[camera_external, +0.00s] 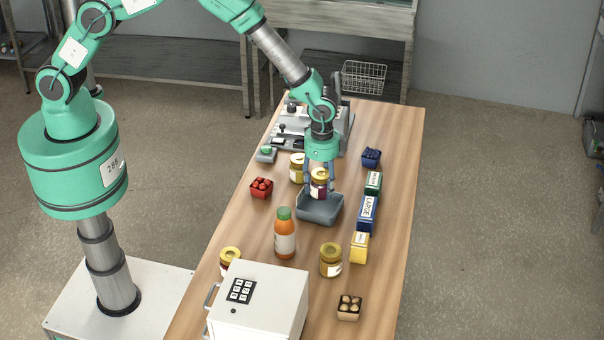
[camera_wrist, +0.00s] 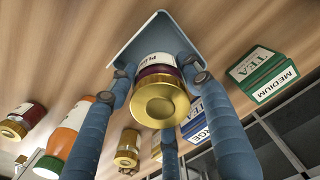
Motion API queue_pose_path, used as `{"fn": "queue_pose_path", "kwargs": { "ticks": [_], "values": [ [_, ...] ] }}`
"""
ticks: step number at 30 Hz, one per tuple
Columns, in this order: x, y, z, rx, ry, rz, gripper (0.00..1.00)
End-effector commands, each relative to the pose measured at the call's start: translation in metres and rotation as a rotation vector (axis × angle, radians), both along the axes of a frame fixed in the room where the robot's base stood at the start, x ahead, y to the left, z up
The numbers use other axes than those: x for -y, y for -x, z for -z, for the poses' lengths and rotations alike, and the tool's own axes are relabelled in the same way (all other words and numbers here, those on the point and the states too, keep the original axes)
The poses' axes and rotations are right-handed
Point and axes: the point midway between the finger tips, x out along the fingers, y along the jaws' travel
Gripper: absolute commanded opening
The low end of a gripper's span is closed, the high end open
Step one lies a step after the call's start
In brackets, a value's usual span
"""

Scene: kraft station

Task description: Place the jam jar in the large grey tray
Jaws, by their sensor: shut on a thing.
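A jam jar (camera_external: 319,190) with a gold lid, a white label and dark red contents is upright in my gripper (camera_external: 320,178). In the wrist view the jar (camera_wrist: 158,102) shows lid-first, with the blue fingers of my gripper (camera_wrist: 158,88) closed around it. The grey tray (camera_external: 322,215) is directly below and around the jar in the external view. Its rim and wall also show behind the jar in the wrist view (camera_wrist: 128,48). I cannot tell whether the jar touches the tray floor.
A yellow-labelled jar (camera_external: 297,168) and a red punnet (camera_external: 261,188) stand left of the tray. Green (camera_external: 373,184) and blue (camera_external: 365,214) boxes line its right side. An orange bottle (camera_external: 285,240) and another jar (camera_external: 331,262) stand in front. A white keypad box (camera_external: 262,305) fills the table's near end.

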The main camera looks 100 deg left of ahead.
Motion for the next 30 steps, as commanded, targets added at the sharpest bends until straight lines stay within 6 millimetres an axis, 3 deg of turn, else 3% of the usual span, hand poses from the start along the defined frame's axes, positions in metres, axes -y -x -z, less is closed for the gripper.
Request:
{"fn": "queue_pose_path", "kwargs": {
  "ticks": [6, 19, 30],
  "values": [
    [0.000, -0.001, 0.018, 0.001, 0.000, 0.000, 0.10],
    [0.000, 0.000, 0.023, 0.000, 0.000, 0.000, 0.10],
    [0.000, 0.000, 0.055, 0.001, 0.000, 0.000, 0.10]
  ]
}}
